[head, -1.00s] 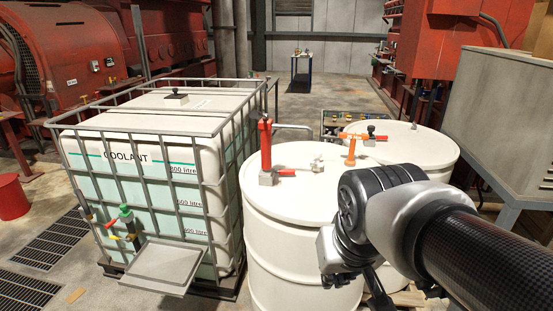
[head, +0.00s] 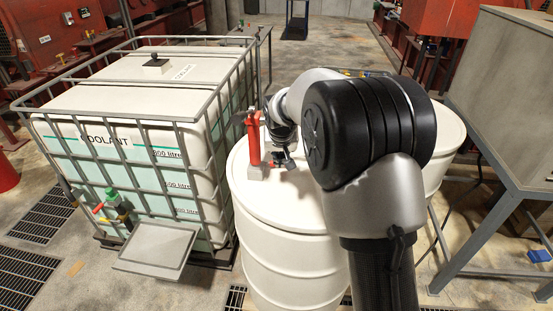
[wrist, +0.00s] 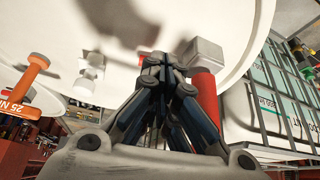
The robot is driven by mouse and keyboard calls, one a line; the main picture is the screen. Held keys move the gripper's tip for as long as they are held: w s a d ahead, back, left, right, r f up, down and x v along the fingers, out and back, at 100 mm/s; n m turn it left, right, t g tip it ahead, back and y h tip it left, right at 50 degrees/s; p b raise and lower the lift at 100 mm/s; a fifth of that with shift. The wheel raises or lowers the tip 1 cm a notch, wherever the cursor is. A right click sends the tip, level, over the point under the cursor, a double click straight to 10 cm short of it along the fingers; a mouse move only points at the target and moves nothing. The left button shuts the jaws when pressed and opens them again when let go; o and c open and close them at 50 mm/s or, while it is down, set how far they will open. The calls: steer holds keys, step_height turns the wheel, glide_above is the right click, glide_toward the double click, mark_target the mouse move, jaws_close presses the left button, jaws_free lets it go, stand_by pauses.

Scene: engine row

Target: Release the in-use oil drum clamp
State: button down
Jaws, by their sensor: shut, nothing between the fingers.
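The near white drum (head: 275,205) carries a clamp with an upright red handle (head: 254,142) on a grey block (head: 256,172). In the wrist view the red handle (wrist: 205,98) and its grey block (wrist: 203,53) are just right of my fingers. My gripper (head: 284,160) is over the drum lid, right beside the clamp. In the wrist view my gripper (wrist: 163,66) is shut and empty, its tips close to the block; I cannot tell whether they touch. The second white drum (head: 447,135) is partly hidden by my arm. Its orange clamp shows in the wrist view (wrist: 30,76).
A caged coolant tank (head: 130,130) stands close left of the near drum. A grey cabinet on legs (head: 515,95) stands to the right. Open floor (head: 335,45) lies behind.

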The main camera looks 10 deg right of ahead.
mark_target(273, 163)
steer(key=shift+s, duration=0.1)
steer(key=b+x, duration=0.1)
steer(key=x, duration=0.9)
steer(key=shift+b, duration=0.3)
